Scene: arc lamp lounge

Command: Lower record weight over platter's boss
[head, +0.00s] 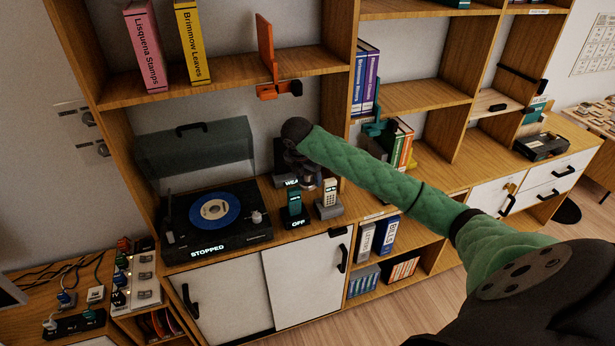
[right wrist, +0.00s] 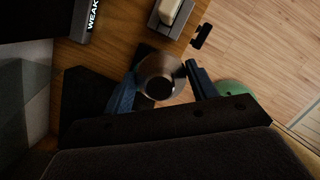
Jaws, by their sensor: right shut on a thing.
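My right gripper (head: 306,170) is above the shelf top, to the right of the record player (head: 225,235). In the right wrist view its two blue-grey fingers (right wrist: 161,75) are shut on the record weight (right wrist: 165,66), a round silvery piece with a dark round hole or recess. The weight (head: 309,184) shows small and partly hidden in the head view. The platter carries a blue record (head: 196,211) with a pale centre; the boss at its middle (head: 214,209) is too small to make out clearly. Weight and platter are well apart. My left gripper is not in view.
The player's front reads "STOPPED". An orange bracket (head: 266,45) juts from the shelf above.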

